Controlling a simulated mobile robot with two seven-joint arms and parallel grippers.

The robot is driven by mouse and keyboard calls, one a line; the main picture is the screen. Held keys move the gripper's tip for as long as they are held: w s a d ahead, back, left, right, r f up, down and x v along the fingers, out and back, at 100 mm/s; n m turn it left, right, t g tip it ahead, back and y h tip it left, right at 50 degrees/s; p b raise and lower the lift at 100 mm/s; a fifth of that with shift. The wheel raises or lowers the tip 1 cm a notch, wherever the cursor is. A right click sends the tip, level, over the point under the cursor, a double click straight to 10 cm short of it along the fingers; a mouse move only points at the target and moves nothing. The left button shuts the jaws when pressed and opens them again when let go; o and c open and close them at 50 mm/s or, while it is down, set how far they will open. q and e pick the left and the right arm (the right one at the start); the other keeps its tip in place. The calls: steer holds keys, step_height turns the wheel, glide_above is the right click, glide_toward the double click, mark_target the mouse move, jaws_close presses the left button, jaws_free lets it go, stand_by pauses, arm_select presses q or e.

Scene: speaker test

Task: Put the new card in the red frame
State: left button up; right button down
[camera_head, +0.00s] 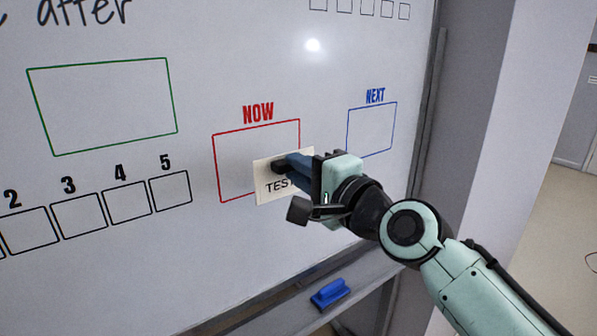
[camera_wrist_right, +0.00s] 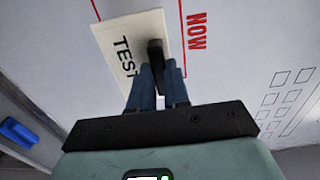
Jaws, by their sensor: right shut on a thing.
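A cream card (camera_head: 265,195) with the word "TEST" is at the lower right of the red frame (camera_head: 216,165), under the red word "NOW". It overlaps the frame's right and lower lines. My right gripper (camera_head: 283,165) is shut on a dark knob or handle on the card's face. In the right wrist view the card (camera_wrist_right: 112,40) lies before the blue fingers (camera_wrist_right: 157,75), and part of the red frame's line shows beside it. I cannot tell whether the card touches the board. My left gripper is not in view.
A blue-outlined frame marked "NEXT" (camera_head: 371,130) is to the right, and an empty green-outlined frame (camera_head: 102,105) to the left. Numbered empty boxes (camera_head: 78,215) run along the lower left. A blue eraser (camera_head: 330,293) sits on the tray below the whiteboard (camera_head: 100,290).

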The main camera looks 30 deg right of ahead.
steer(key=shift+w+a+r+p, duration=0.15)
steer(key=shift+w+p, duration=0.55)
steer(key=shift+w, duration=1.45)
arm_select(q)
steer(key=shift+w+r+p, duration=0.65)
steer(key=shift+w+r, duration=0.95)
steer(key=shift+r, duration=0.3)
arm_select(e)
steer(key=shift+w+a, duration=0.15)
steer(key=shift+w, duration=1.3)
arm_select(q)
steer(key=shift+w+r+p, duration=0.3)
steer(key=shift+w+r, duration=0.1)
arm_select(e)
steer(key=shift+w, duration=0.6)
steer(key=c, duration=0.6)
jaws_free()
